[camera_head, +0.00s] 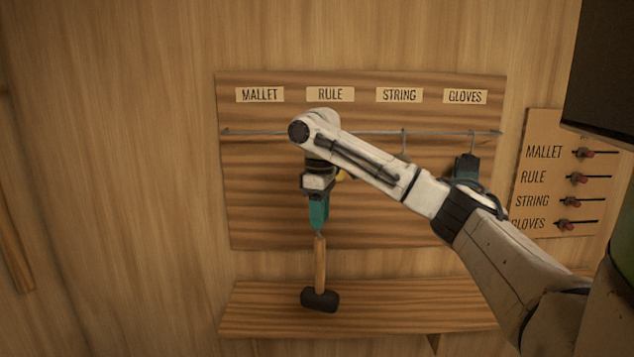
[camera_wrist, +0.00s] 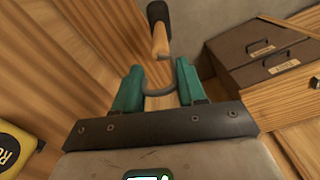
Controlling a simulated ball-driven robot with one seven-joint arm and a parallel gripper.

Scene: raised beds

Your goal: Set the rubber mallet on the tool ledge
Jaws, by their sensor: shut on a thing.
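The rubber mallet hangs head down from my gripper (camera_head: 318,222) in the head view, with a wooden handle (camera_head: 320,262) and a black head (camera_head: 319,299). My gripper's teal fingers are shut on its upper end. In the wrist view, a grey loop (camera_wrist: 158,93) at the handle's end lies between the fingers (camera_wrist: 160,66), and the mallet (camera_wrist: 161,42) extends beyond them. The wooden tool ledge (camera_head: 420,304) runs below the board. The mallet head overlaps the ledge in the head view; whether it touches is unclear.
A labelled board (camera_head: 270,215) carries a rail (camera_head: 262,132) above the ledge. Dark gloves (camera_head: 466,168) hang on its right. A yellow rule (camera_wrist: 14,148) shows in the wrist view, as do brown boxes (camera_wrist: 232,62). A slider panel (camera_head: 546,190) stands at right. Bare ledge lies beside the mallet.

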